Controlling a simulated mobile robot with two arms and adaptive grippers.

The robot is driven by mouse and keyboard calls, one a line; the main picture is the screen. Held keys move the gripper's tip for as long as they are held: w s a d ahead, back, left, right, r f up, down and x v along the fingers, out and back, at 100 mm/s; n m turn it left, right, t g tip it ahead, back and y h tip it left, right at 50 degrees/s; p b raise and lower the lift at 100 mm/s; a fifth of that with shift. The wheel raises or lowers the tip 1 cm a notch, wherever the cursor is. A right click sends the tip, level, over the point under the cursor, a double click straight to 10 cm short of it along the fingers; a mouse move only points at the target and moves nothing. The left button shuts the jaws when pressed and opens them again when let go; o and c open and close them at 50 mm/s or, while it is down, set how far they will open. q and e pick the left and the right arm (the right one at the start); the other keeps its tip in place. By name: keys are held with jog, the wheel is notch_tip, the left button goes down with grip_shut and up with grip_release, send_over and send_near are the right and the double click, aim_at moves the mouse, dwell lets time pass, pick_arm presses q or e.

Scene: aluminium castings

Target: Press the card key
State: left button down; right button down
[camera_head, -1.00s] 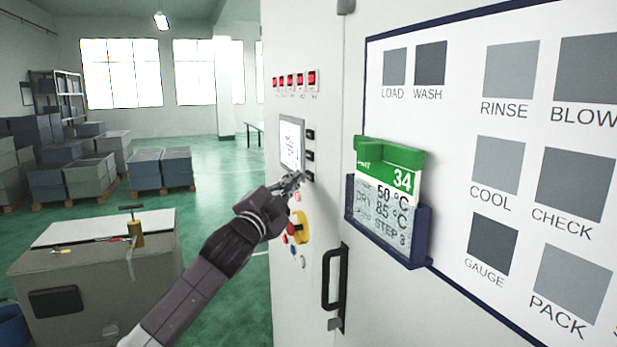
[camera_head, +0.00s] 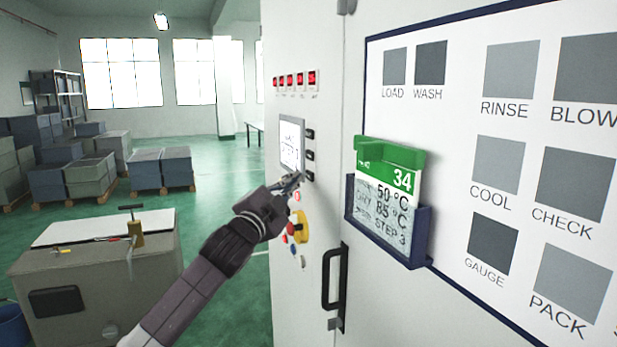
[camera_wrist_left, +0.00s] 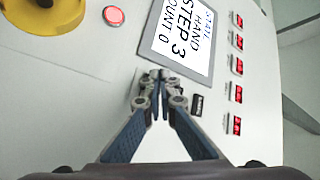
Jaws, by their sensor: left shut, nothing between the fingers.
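My left gripper (camera_head: 293,182) is shut and empty at the cabinet's control panel, its tips by the lower edge of the screen (camera_head: 291,143). In the left wrist view the shut tips (camera_wrist_left: 160,78) are at the edge of the screen (camera_wrist_left: 183,38), which reads HAND, STEP 3 and a count of 0. Small black keys (camera_head: 310,155) stand in a column beside the screen. In the left wrist view one black key (camera_wrist_left: 197,105) shows right of the fingers; the fingers cover the area beside it. I cannot read which key is the card key, or tell whether the tips touch one.
A green-topped card (camera_head: 398,182) sits in a blue holder (camera_head: 421,238) on the cabinet. Below the screen are a yellow-backed red knob (camera_head: 302,228) and small buttons. A black handle (camera_head: 335,290) is to the right. A workbench (camera_head: 95,270) and stacked crates stand left.

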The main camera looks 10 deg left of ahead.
pick_arm(q)
jog(key=shift+d, duration=0.1)
jog(key=shift+w+d, duration=0.2)
jog(key=shift+d, duration=0.05)
dwell(0.3)
jog(key=shift+w+d+p, duration=0.2)
jog(key=shift+d+p, duration=0.1)
dwell(0.8)
jog(key=shift+s+a+p, duration=0.3)
jog(key=shift+s+a, duration=0.15)
jog(key=shift+a, duration=0.15)
jog(key=shift+a, duration=0.1)
jog(key=s+a, duration=0.1)
jog(key=a, duration=0.1)
jog(key=s+a+p, duration=0.1)
jog(key=a, duration=0.1)
jog(key=shift+s, duration=0.4)
